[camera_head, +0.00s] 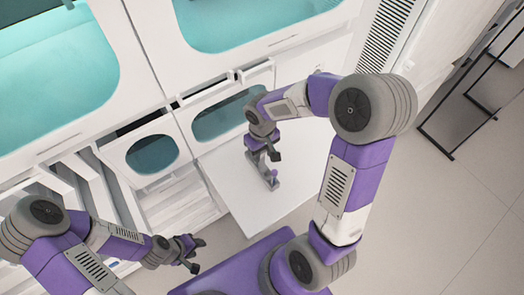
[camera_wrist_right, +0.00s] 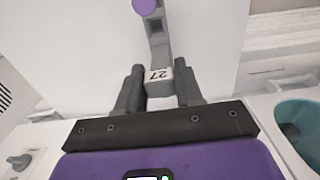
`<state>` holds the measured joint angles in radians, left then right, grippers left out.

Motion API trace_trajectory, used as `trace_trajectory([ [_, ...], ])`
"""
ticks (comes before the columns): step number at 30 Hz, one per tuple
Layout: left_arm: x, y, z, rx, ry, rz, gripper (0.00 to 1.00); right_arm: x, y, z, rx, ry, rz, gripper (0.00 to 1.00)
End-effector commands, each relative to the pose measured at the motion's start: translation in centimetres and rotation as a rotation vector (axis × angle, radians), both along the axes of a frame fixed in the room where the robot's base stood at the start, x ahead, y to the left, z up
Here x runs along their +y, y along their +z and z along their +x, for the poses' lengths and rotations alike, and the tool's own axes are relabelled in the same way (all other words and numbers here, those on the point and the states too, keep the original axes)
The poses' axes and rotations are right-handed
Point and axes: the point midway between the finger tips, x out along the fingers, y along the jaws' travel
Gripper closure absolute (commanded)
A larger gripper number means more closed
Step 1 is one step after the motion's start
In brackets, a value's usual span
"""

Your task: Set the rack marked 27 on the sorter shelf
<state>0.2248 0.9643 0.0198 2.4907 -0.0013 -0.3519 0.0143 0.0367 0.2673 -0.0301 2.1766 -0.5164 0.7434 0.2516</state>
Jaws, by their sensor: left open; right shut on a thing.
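The rack marked 27 (camera_wrist_right: 158,45) is a narrow grey bar with a white label reading 27 and a round purple knob. It also shows in the head view (camera_head: 267,172), over the white tabletop (camera_head: 233,185). My right gripper (camera_head: 262,152) is shut on its labelled end, with one finger on each side of the label in the right wrist view (camera_wrist_right: 159,85). I cannot tell whether the rack touches the tabletop. My left gripper (camera_head: 192,252) is open and empty at lower left, apart from the rack. I cannot tell which surface is the sorter shelf.
White cabinets with teal windows (camera_head: 152,154) line the back. White slotted shelving (camera_head: 98,185) stands at left, near my left arm. A black metal frame (camera_head: 435,143) stands on the floor at right. The tabletop around the rack looks clear.

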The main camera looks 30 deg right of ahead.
Motion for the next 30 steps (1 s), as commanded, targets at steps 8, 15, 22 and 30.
trace_trajectory([
  [8, 0.00, -0.04, 0.00, 0.000, 0.000, 0.000, 0.57, 0.01, -0.03, 0.02, -0.001, 0.000, 0.000, 1.00],
  [15, 0.00, -0.45, 0.00, 0.000, 0.000, 0.000, 0.57, 0.01, -0.47, 0.01, -0.001, 0.000, 0.000, 1.00],
  [22, 0.00, -0.73, 0.00, 0.000, 0.000, 0.000, 0.57, 0.01, -0.78, 0.00, 0.000, 0.000, 0.000, 1.00],
  [30, 0.00, -0.68, 0.00, 0.000, 0.000, 0.000, 0.57, 0.00, -0.73, 0.00, -0.001, 0.000, 0.000, 0.44],
])
